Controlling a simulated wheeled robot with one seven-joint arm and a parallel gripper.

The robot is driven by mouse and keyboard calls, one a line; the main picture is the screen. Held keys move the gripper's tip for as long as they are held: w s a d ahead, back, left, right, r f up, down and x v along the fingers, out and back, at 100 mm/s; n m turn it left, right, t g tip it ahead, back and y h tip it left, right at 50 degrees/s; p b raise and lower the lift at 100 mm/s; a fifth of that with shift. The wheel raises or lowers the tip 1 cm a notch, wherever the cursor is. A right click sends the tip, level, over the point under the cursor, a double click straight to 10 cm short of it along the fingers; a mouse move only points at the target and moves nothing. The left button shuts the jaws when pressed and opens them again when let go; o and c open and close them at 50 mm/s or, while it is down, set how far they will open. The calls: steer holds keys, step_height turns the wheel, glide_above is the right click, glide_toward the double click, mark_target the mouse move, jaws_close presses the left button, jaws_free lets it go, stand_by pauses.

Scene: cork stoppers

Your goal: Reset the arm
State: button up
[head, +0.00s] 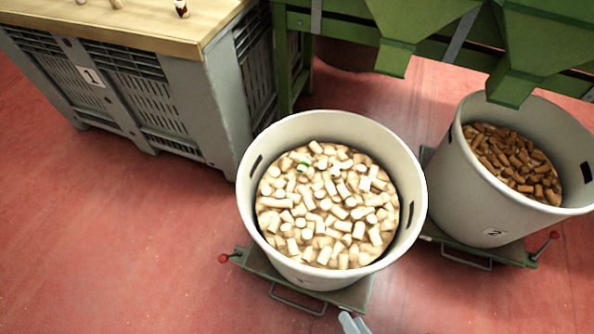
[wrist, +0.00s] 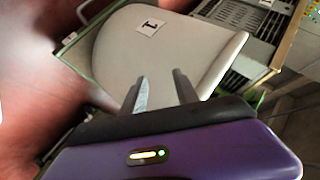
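My gripper (head: 353,324) just enters the bottom edge of the head view, in front of the near grey bin. In the wrist view its two grey fingers (wrist: 161,80) stand apart with nothing between them, so it is open and empty. Behind the fingers is the outer wall of a pale bin (wrist: 165,50) with a label reading 1. The bin's contents are hidden in that view. The rest of my arm is outside the head view.
The near bin (head: 245,195) holds pale corks and one green-marked piece, on a green wheeled base (head: 350,297). Bin 2 (head: 455,200) holds brown corks. A wood-topped grey crate (head: 185,110) stands back left, green chutes (head: 420,20) behind. Red floor (head: 110,230) is clear at left.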

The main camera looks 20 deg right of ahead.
steer(key=d+r+n+t+p, duration=0.1)
steer(key=r+n+p, duration=0.3)
steer(key=r+p, duration=0.5)
steer(key=s+d+r+n+t+h+p, duration=0.1)
steer(key=d+r+n+p, duration=0.3)
steer(key=r, duration=2.8)
steer(key=n+t+p, duration=0.1)
steer(key=p, duration=0.3)
steer(key=shift+s+r+n+p, duration=0.2)
steer(key=shift+n+p, duration=0.1)
steer(key=shift+p, duration=0.1)
